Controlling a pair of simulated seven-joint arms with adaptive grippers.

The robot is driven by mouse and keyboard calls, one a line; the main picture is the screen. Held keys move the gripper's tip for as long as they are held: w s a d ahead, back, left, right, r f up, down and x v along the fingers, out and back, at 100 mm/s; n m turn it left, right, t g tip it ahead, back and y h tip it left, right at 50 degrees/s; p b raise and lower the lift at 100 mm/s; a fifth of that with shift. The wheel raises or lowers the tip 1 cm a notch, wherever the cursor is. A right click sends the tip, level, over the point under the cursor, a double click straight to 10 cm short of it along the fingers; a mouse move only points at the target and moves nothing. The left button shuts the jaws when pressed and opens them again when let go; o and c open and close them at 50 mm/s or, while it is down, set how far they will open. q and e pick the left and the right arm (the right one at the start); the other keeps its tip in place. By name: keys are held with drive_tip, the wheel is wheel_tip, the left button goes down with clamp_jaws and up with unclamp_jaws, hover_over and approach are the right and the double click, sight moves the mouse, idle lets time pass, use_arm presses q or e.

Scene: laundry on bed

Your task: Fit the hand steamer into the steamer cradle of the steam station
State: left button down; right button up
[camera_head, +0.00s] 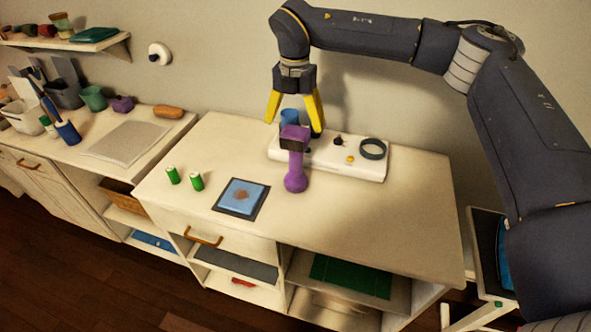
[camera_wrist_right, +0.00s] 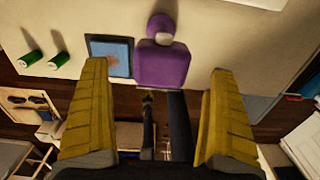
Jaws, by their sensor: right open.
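The purple hand steamer (camera_head: 295,175) stands upright on the cabinet top, its wide head with a dark band uppermost. The white steam station (camera_head: 330,160) lies just behind it. A dark ring (camera_head: 372,149) on the station's right end looks like the steamer cradle and appears empty. My right gripper (camera_head: 294,125) is open, pointing down above and behind the steamer's head. In the right wrist view the steamer (camera_wrist_right: 162,66) shows beyond the open fingers (camera_wrist_right: 158,68), with nothing held between them. My left gripper is not in view.
A blue cup-like part (camera_head: 290,116) shows between my fingers, near the station's left end. A dark knob (camera_head: 337,140) and an orange knob (camera_head: 350,159) are on the station. Two green spools (camera_head: 196,181) and a blue framed pad (camera_head: 241,198) lie left. The cabinet top is clear at right.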

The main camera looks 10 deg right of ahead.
sight(295, 130)
drive_tip(key=shift+f, duration=2.8)
drive_tip(key=shift+d, duration=0.1)
drive_tip(key=shift+r, duration=0.1)
drive_tip(key=c, duration=1.6)
